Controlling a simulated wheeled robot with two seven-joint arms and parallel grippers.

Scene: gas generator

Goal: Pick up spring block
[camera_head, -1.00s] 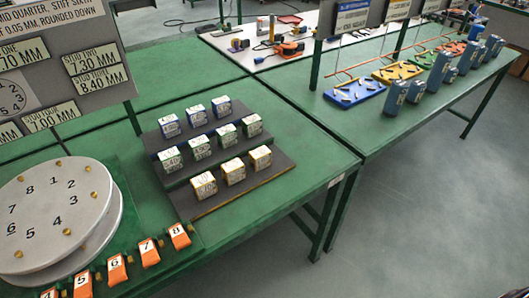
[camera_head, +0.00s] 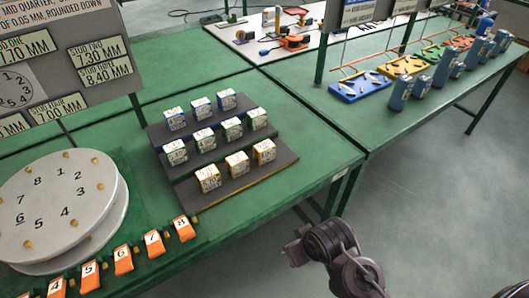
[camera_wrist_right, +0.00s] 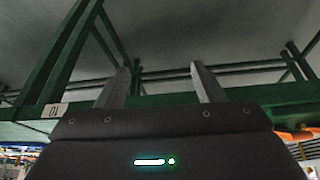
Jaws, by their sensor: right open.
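Several small labelled blocks stand in three rows on a dark stepped rack (camera_head: 250,178) on the green table. The back row has blue-edged blocks (camera_head: 201,107), the middle row green-edged blocks (camera_head: 204,138), and the front row yellow-edged blocks (camera_head: 237,164). I cannot tell which one is the spring block. My right arm shows at the lower right of the head view, its gripper not clearly visible there. In the right wrist view my right gripper (camera_wrist_right: 162,86) is open and empty, its fingers pointing toward green table framing. My left gripper is not in view.
A round numbered plate (camera_head: 62,205) lies on the left of the table, with orange numbered tags (camera_head: 123,260) along the front edge. A sign board (camera_head: 60,70) stands behind it. Coloured trays (camera_head: 358,87) and blue-grey canisters (camera_head: 400,92) stand on the farther table.

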